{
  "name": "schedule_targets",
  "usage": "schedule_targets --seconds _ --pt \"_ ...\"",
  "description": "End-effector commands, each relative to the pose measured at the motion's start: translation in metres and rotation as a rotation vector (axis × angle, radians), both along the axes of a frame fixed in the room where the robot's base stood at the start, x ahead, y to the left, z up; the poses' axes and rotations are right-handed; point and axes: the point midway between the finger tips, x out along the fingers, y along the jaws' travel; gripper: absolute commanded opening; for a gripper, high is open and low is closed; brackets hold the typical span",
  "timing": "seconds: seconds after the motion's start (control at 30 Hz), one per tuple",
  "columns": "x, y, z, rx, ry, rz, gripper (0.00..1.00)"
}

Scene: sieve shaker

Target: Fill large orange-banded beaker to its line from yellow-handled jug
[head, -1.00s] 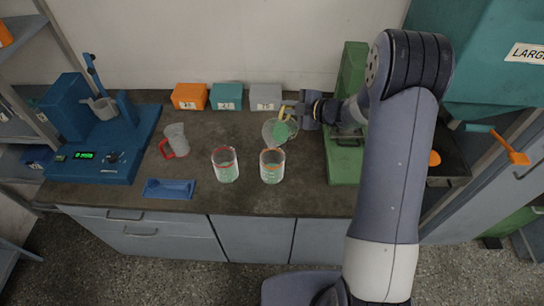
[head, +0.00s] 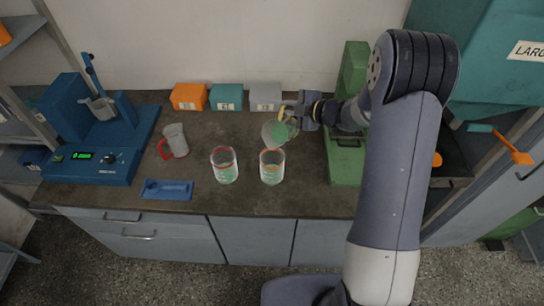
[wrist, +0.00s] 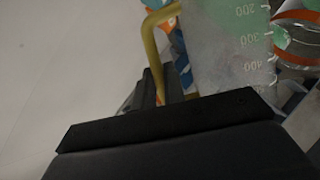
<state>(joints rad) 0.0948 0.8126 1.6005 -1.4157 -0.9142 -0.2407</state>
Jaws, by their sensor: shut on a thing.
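My gripper (head: 291,112) is shut on the yellow handle (head: 283,115) of a clear jug (head: 269,138) holding green material. The jug is behind the right beaker; its exact tilt is hard to tell. In the wrist view the jug (wrist: 225,60) shows white scale marks, with its yellow handle (wrist: 153,45) beside it. The orange-banded beaker (head: 272,168) stands upright on the bench in front of the jug, with green showing in its lower part. An orange band (wrist: 297,15) shows at the wrist view's upper right. Fill lines are too small to read.
A red-banded beaker (head: 224,167) stands close on the left. Orange (head: 189,96), teal (head: 226,97) and grey (head: 265,97) boxes line the wall. A green machine (head: 346,150) stands right.

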Motion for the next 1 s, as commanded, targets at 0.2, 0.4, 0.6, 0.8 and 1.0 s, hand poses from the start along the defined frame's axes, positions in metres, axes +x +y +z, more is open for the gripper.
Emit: schedule_targets --seconds 0.2,0.4,0.6,0.8,1.0 --pt "-0.0006 0.0006 0.0001 -0.004 -0.012 0.000 0.00" --pt "-0.0014 0.0009 0.0000 -0.009 -0.020 0.000 0.00" --pt "-0.0023 0.0013 -0.0002 -0.012 -0.029 -0.001 0.00" --pt "-0.0031 0.0016 0.0001 -0.016 -0.039 0.001 0.00" --pt "-0.0039 0.0021 0.0002 -0.021 -0.049 0.001 0.00"
